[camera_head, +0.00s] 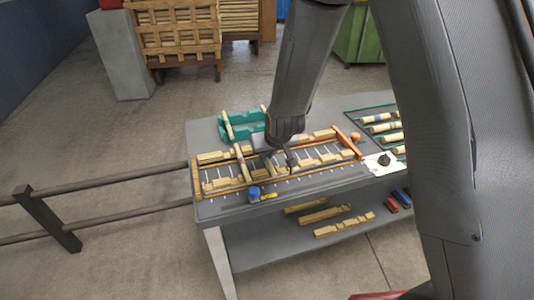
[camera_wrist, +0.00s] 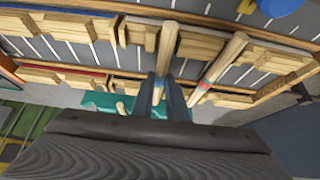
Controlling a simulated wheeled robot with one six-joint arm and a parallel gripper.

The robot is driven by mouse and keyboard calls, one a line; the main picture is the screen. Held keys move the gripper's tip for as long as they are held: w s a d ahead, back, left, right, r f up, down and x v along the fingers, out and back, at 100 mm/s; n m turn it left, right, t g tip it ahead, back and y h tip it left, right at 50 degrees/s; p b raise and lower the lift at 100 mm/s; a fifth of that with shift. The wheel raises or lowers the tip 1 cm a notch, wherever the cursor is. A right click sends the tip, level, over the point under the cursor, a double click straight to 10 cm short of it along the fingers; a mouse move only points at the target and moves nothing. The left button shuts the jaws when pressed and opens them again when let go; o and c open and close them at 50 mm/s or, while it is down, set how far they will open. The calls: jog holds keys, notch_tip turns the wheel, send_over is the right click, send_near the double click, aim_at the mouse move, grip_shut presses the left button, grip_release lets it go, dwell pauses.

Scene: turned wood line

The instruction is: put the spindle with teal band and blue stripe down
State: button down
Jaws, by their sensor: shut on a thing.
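My gripper (camera_wrist: 160,90) is shut on a pale wooden spindle (camera_wrist: 167,45), which runs forward from between the fingers over the notched wooden blocks. Its bands are mostly hidden by the fingers, so I cannot clearly make out the teal and blue. I cannot tell whether it touches the blocks. In the head view my gripper (camera_head: 280,160) is low over the slatted wooden rack (camera_head: 195,180), and my wrist hides most of the held spindle. Another spindle (camera_wrist: 222,58), with a reddish band, lies beside it across the blocks; it also shows in the head view (camera_head: 241,168).
A teal holder (camera_head: 240,131) stands behind the rack. A tray at right carries several banded spindles (camera_head: 383,127). An orange object (camera_head: 355,137), a blue object (camera_head: 254,193) and a dark knob on a white sheet (camera_head: 371,166) are nearby. Wooden pieces (camera_head: 325,214) lie on the lower shelf.

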jog(key=shift+f, duration=0.1)
jog(key=shift+f, duration=0.1)
jog(key=c, duration=1.7)
grip_release()
jog(key=shift+c, duration=0.2)
jog(key=shift+r, duration=0.3)
jog(key=v, duration=1.2)
jog(key=s+d+f+m+g+h+b, duration=0.1)
jog(key=s+d+m+g, duration=0.2)
jog(key=s+d, duration=1.2)
jog(key=shift+s+d+f+g+h+b, duration=0.15)
jog(key=shift+s+f+g+h+b, duration=0.25)
jog(key=shift+s+g, duration=0.45)
